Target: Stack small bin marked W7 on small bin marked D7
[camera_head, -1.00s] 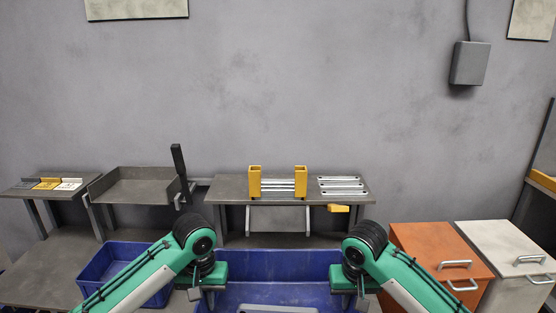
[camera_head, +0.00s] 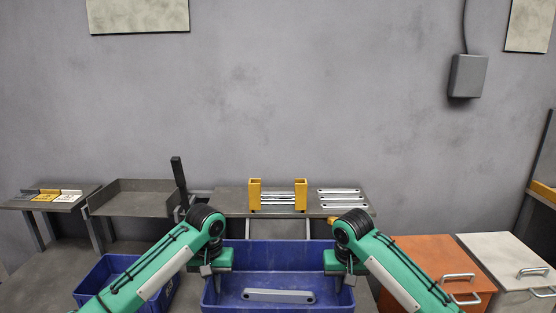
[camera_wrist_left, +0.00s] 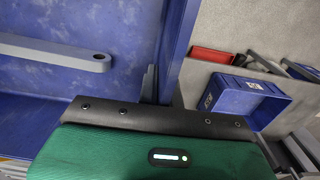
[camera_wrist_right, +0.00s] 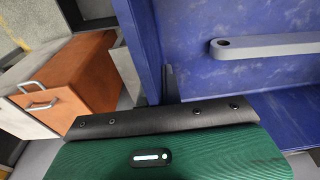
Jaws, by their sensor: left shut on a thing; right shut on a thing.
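A blue bin (camera_head: 280,256) with a long grey bracket (camera_head: 278,296) lying in it is held between my two grippers. My left gripper (camera_head: 217,262) is shut on its left wall and my right gripper (camera_head: 338,264) on its right wall. The left wrist view shows the bin wall (camera_wrist_left: 178,40) at the jaws, and the right wrist view shows the opposite wall (camera_wrist_right: 143,40). Another blue bin (camera_head: 97,280) stands lower at the left, apart from the held one. It carries white labels, seen in the left wrist view (camera_wrist_left: 255,86). I cannot read any marks surely.
A grey shelf (camera_head: 235,198) behind holds a yellow rack (camera_head: 278,196) and several flat brackets (camera_head: 341,199). A grey tray (camera_head: 135,200) stands back left. Orange (camera_head: 435,252) and white (camera_head: 500,250) cabinets stand at the right.

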